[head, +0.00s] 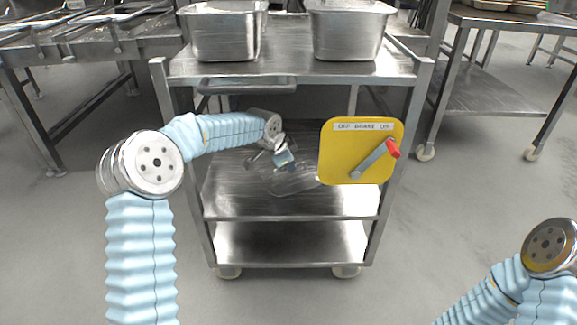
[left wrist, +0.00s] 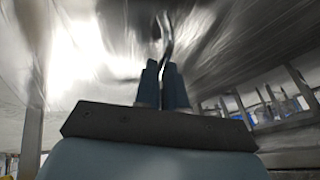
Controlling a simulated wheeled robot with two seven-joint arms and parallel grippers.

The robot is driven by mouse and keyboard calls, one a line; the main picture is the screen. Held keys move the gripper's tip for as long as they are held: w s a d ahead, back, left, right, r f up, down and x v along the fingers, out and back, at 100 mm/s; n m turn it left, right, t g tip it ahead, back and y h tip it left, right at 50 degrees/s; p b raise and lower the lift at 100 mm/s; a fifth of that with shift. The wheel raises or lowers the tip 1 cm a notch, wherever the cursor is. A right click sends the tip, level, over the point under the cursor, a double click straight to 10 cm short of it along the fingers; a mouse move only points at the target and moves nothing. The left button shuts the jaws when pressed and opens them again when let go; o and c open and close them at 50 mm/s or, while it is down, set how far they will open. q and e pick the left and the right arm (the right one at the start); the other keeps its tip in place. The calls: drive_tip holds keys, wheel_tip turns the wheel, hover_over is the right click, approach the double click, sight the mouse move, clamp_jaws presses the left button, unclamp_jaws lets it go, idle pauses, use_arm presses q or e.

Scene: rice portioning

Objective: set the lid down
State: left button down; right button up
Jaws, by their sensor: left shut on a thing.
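My left gripper (head: 284,160) reaches in over the middle shelf of the steel cart, under its top. It is shut on the lid (head: 292,181), which looks clear and faint against the metal shelf. In the left wrist view, the two blue fingers (left wrist: 163,84) are closed together on a thin dark curved piece (left wrist: 167,45) of the lid. I cannot tell whether the lid touches the shelf (head: 235,197). My right gripper is out of view; only part of that arm shows at the lower right.
Two steel pans (head: 226,35) (head: 348,32) stand on the cart top (head: 287,62). A yellow brake panel (head: 335,165) with a red-tipped lever (head: 375,160) hangs at the cart's front right. The lower shelf (head: 290,243) is empty. Steel tables stand left and right.

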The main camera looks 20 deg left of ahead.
sight(284, 178)
use_arm(q)
drive_tip(key=c, duration=1.2)
unclamp_jaws()
drive_tip(key=shift+s+a+r, duration=0.1)
drive_tip(key=shift+r, duration=0.2)
drive_tip(key=p+v, duration=0.1)
drive_tip(key=v, duration=0.2)
drive_tip(key=shift+s+a, duration=0.1)
drive_tip(key=s+a, duration=0.1)
drive_tip(key=s, duration=0.2)
drive_tip(key=s+a, duration=0.1)
drive_tip(key=s, duration=0.3)
drive_tip(key=s+a, duration=0.2)
drive_tip(key=s, duration=0.2)
drive_tip(key=shift+f, duration=0.3)
